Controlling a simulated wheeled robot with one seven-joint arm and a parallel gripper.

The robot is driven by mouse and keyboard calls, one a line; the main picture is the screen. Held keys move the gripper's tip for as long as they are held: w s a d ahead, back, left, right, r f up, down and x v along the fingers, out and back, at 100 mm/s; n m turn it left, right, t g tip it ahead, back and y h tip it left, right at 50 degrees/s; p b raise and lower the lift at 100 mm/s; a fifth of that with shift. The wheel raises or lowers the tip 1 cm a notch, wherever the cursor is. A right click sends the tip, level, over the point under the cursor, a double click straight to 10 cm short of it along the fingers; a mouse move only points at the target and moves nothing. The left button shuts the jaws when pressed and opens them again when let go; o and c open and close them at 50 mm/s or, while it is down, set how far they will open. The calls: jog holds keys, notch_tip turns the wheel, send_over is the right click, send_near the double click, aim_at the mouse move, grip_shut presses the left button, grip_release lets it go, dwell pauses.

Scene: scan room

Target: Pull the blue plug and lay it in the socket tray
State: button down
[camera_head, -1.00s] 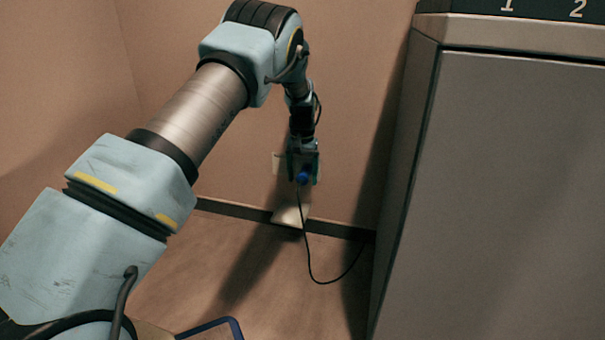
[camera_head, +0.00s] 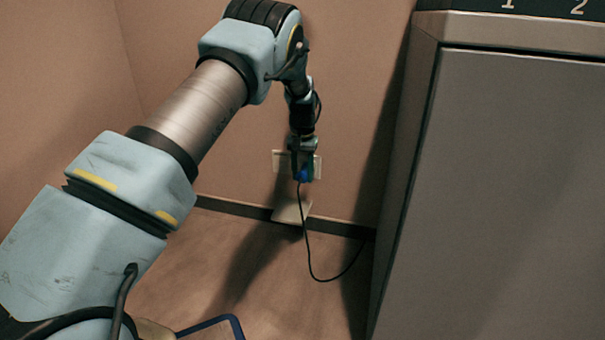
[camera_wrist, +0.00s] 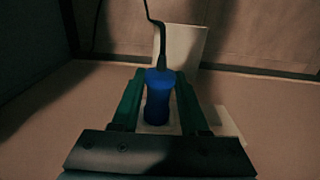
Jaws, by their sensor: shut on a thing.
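The blue plug (camera_head: 304,174) is between my gripper's fingers, in front of the wall. In the wrist view, the plug (camera_wrist: 158,95) lies between the two green fingers of my gripper (camera_wrist: 158,92), which are shut on it. Its black cord (camera_head: 308,245) hangs down and curves right near the floor. A pale socket plate (camera_head: 279,163) is on the wall behind the gripper. I cannot tell whether the plug's prongs are in it. A pale flat piece (camera_head: 291,212), possibly the socket tray, is at the foot of the wall below; it also shows in the wrist view (camera_wrist: 181,44).
A large grey cabinet (camera_head: 490,190) marked 1 and 2 stands close on the right. A dark baseboard (camera_head: 240,209) runs along the wall. A blue tubular bar (camera_head: 213,323) shows at the bottom edge.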

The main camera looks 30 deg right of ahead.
jog(key=shift+s+a, duration=0.1)
jog(key=shift+s, duration=0.1)
jog(key=shift+s+a+p, duration=0.4)
jog(key=shift+s+a, duration=0.1)
jog(key=shift+s+a, duration=0.1)
jog(key=shift+s+a+p, duration=0.6)
jog(key=shift+s+a, duration=0.3)
jog(key=shift+s+a, duration=0.1)
jog(key=shift+s, duration=0.05)
